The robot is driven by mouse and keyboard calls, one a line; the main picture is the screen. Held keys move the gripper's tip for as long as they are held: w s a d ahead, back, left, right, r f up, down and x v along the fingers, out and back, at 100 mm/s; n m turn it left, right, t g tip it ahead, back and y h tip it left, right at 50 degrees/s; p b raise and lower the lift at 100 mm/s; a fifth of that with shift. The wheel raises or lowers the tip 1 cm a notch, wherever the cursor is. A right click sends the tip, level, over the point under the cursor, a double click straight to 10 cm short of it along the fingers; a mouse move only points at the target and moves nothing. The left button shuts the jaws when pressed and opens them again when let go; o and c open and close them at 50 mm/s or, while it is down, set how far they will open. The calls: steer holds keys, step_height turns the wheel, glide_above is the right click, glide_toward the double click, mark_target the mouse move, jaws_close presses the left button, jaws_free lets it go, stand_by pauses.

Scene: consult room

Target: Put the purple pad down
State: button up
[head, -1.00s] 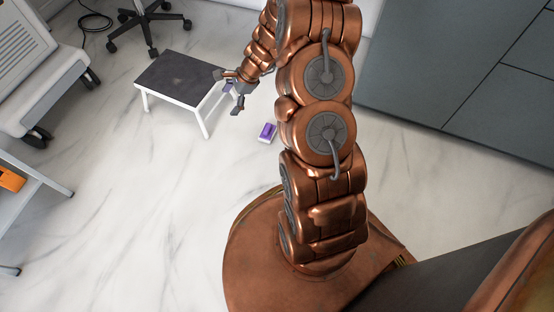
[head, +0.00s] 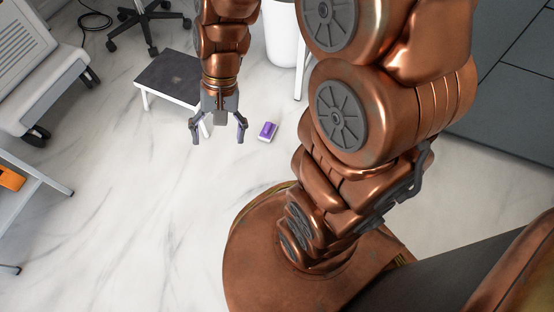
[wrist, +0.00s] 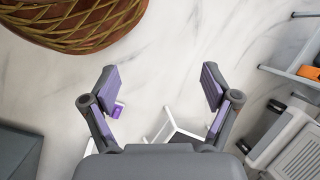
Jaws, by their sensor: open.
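The purple pad (head: 268,130), purple on top with a white lower part, lies on the pale marble floor to the right of the step stool. My gripper (head: 218,138) is open and empty, to the left of the pad in the head view and apart from it. In the wrist view my gripper (wrist: 160,80) shows two spread fingers with purple inner faces. The pad (wrist: 117,109) shows there as a small purple and white piece beside the left finger, which hides part of it.
A step stool (head: 168,75) with a dark top stands behind my gripper. A wheeled chair base (head: 140,25) is at the back, a white bin (head: 283,40) behind the pad. A shelf unit (head: 35,165) and white wheeled furniture (head: 45,90) stand left. The front-left floor is clear.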

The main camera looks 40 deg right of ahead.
steer(key=s+d+r+n+h, duration=0.2)
steer(key=s, duration=0.5)
steer(key=s+d+r+n+g+h, duration=0.1)
steer(key=s+d+r+n, duration=0.1)
steer(key=s, duration=0.6)
steer(key=shift+d+n+h, duration=0.3)
steer(key=shift+n+h, duration=0.1)
steer(key=shift+n, duration=0.3)
step_height(320, 180, up, 41)
steer(key=t+p, duration=0.1)
steer(key=p, duration=3.7)
steer(key=shift+w+f+p, duration=0.2)
steer(key=shift+w+p, duration=0.1)
steer(key=shift+w, duration=0.05)
steer(key=shift+d, duration=0.1)
